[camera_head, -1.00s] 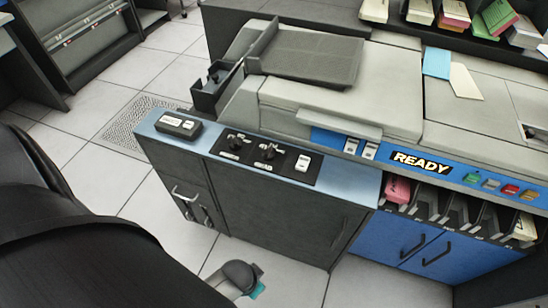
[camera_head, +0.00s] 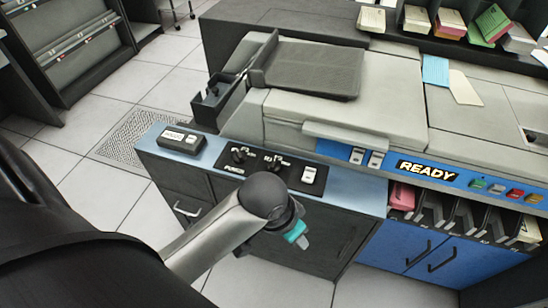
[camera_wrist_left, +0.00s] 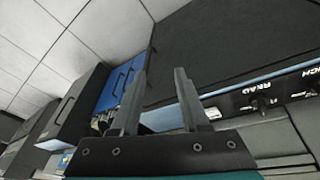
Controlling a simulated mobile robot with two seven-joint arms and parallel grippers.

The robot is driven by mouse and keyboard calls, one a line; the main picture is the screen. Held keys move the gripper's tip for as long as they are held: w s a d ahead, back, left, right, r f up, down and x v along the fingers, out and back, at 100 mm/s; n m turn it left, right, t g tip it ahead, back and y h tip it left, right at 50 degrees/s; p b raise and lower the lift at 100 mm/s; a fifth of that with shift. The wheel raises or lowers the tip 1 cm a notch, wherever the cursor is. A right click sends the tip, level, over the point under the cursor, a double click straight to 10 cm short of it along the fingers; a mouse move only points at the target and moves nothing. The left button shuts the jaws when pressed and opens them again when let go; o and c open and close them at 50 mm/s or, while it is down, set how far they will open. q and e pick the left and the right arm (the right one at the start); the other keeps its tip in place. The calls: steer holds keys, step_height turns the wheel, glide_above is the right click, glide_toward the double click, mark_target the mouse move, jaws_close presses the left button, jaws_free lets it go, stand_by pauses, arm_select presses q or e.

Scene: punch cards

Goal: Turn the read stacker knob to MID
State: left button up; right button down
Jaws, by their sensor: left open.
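A black panel (camera_head: 262,165) on the front ledge of the card machine carries two black knobs and a white rocker switch (camera_head: 309,175). The read stacker knob (camera_head: 272,163) is the right one in the head view; it also shows beside the label READ in the left wrist view (camera_wrist_left: 262,103). The punch knob (camera_head: 239,154) is to its left. The read knob's pointer setting is too small to tell. My left gripper (camera_wrist_left: 160,72) is open and empty, in front of and below the ledge, apart from the knobs. My wrist covers the READ label in the head view. My right gripper is not in view.
A small black switch box (camera_head: 181,139) sits at the ledge's left end. A lit READY panel (camera_head: 428,168) and card pockets holding pink cards (camera_head: 402,196) are to the right. Blue cabinet doors (camera_head: 412,248) with handles stand below. Floor is open in front.

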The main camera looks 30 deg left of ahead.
arm_select(q)
steer(key=w+a, duration=0.1)
steer(key=w, duration=0.5)
steer(key=n+g+y, duration=0.2)
steer(key=n+g, duration=0.1)
steer(key=n, duration=0.3)
glide_toward(274, 162)
step_height(274, 162, down, 5)
steer(key=b, duration=0.4)
steer(key=shift+s+a+f, duration=0.15)
steer(key=shift+f+b, duration=0.45)
steer(key=shift+f, duration=1.15)
jaws_close()
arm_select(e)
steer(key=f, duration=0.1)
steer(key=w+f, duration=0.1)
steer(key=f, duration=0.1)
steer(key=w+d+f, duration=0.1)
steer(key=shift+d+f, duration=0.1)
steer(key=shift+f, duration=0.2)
